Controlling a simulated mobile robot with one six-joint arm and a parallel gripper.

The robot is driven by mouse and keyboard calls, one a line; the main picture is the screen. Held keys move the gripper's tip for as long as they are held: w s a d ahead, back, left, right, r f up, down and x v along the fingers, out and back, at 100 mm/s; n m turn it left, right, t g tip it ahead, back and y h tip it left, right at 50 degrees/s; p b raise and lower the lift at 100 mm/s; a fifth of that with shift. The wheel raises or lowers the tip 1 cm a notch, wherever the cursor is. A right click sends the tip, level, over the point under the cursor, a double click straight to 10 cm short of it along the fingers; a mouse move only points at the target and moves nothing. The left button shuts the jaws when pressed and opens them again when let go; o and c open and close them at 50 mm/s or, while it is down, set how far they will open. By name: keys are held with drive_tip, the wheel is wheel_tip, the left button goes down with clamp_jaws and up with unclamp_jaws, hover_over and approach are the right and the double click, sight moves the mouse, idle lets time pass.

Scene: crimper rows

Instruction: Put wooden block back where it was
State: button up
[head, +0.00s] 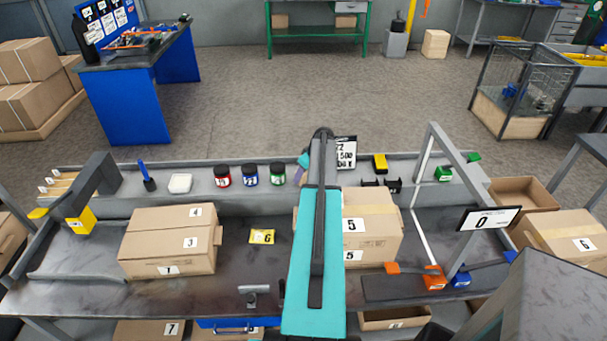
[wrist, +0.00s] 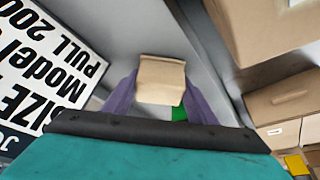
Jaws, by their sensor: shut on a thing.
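The wooden block (wrist: 160,82) is light tan and sits between the two purple fingers of my gripper (wrist: 162,95) in the wrist view. My gripper is shut on it. A grey surface lies behind the block, and a small green patch (wrist: 179,113) shows just below it. I cannot tell whether the block touches anything. In the head view my arm covers the block; only a bit of purple finger of my gripper (head: 303,170) shows at the back ledge, beside a white sign (head: 346,152).
The back ledge (head: 200,196) holds red, blue and green-labelled jars (head: 249,175), a white item (head: 180,183) and a yellow item (head: 380,163). Cartons (head: 170,240) and (head: 372,225) stand on the bench either side of a yellow label (head: 262,236). A grey frame (head: 450,200) stands at right.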

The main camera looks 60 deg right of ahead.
drive_tip(key=shift+f, duration=0.15)
drive_tip(key=o, duration=1)
drive_tip(key=shift+c, duration=0.2)
drive_tip(key=shift+r, duration=0.25)
drive_tip(key=b+v, duration=0.3)
drive_tip(key=v, duration=0.8)
drive_tip(key=shift+r, duration=0.4)
drive_tip(key=shift+s, duration=0.1)
